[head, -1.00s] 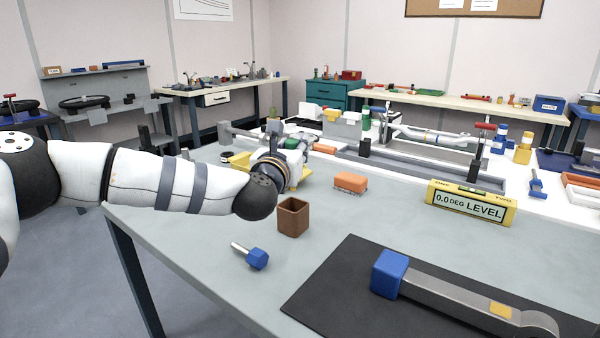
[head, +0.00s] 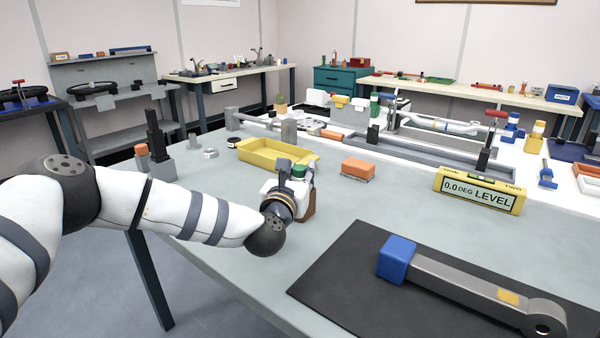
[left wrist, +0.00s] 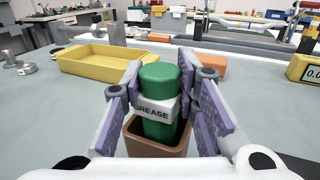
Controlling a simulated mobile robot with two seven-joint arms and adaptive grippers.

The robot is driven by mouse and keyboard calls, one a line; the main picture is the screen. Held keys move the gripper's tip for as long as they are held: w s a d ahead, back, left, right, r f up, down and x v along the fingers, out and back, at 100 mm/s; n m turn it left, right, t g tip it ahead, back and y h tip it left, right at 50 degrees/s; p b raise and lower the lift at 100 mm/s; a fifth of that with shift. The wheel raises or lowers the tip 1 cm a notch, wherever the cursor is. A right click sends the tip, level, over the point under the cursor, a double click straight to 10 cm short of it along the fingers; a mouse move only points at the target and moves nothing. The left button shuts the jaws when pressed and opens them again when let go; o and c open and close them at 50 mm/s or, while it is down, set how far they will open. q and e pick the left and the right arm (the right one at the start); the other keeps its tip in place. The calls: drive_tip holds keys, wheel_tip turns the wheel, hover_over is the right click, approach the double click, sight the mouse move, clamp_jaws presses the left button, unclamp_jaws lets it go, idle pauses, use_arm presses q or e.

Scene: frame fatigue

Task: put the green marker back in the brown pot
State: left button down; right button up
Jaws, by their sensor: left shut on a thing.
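The green marker (left wrist: 160,75) is a thick green cylinder with a white band reading GREASE. It is upright between the fingers of my left gripper (left wrist: 162,100), which is shut on it. In the head view its green top (head: 299,171) shows above the gripper (head: 290,187). The brown pot (left wrist: 150,151) is square and open-topped, directly below. The marker's lower end is inside the pot's rim; whether it touches the bottom is hidden. In the head view most of the pot (head: 309,211) is hidden behind the gripper. My right gripper is not in view.
A yellow tray (head: 262,158) lies behind the pot, and an orange block (head: 358,168) is to its right. A yellow level (head: 478,190) stands farther right. A dark mat (head: 350,285) with a blue-ended grey tool (head: 455,288) lies at front right. Table between is clear.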

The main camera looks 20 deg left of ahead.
use_arm(q)
drive_tip(key=shift+f, duration=0.1)
drive_tip(key=c, duration=1.2)
unclamp_jaws()
drive_tip(key=shift+c, duration=0.2)
